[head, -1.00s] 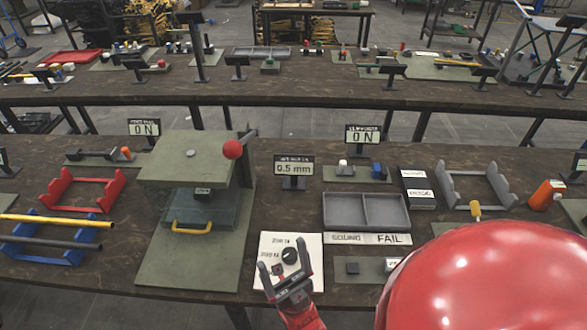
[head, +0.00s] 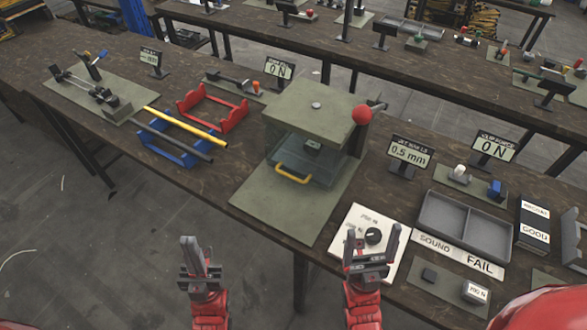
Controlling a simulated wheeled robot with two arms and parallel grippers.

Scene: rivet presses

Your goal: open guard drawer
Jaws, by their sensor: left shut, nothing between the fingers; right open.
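The rivet press (head: 318,112) stands on a grey-green base plate (head: 268,205), with a red ball (head: 362,115) on its lever at the right. Under its top plate sits a see-through guard drawer (head: 318,172) with a yellow handle (head: 293,174) on its front. How far the drawer is slid in is hard to tell. My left gripper (head: 200,246) is shut and empty, in front of the table edge, below and left of the handle. My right gripper (head: 371,243) is open and empty in front of the dial card, right of and below the handle. Neither touches the press.
A 0.5 mm sign (head: 410,152) stands behind. The base plate before the handle is clear.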

